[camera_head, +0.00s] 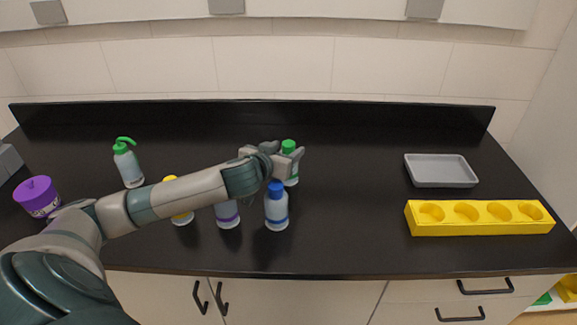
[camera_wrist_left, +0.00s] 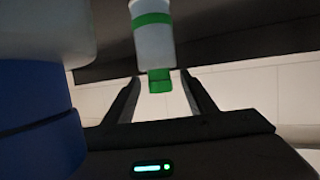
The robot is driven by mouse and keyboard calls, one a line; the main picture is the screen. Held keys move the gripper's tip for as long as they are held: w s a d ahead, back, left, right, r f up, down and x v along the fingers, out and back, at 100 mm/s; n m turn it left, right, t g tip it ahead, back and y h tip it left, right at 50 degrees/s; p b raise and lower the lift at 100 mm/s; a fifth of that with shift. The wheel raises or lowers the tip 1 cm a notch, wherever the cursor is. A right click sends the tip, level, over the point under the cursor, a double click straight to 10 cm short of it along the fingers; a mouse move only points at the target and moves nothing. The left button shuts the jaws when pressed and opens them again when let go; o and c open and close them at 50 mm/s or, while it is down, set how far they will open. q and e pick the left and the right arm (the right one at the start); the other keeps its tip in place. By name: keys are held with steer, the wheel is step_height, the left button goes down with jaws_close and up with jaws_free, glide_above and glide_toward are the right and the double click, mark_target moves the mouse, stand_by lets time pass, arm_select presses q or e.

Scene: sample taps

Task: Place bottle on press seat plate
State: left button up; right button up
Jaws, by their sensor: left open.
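A white bottle with a green cap and green band (camera_head: 292,181) stands at the middle of the black counter, partly hidden by my left gripper (camera_head: 284,155). In the left wrist view this bottle (camera_wrist_left: 153,45) appears upside down, with its cap between the two open fingers (camera_wrist_left: 160,82) and gaps on both sides. A blue-capped bottle (camera_head: 276,208) stands just in front of the gripper; it looms large at the left of the wrist view (camera_wrist_left: 38,115). I cannot pick out a press seat plate for certain. My right gripper is out of view.
A purple-banded bottle (camera_head: 227,215) and a yellow-capped bottle (camera_head: 183,218) stand under my left arm. A grey tray (camera_head: 441,183) and a yellow holed block (camera_head: 480,228) sit right. The counter between is clear.

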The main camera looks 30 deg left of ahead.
arm_select(q)
steer(key=shift+x, duration=1.1)
jaws_close()
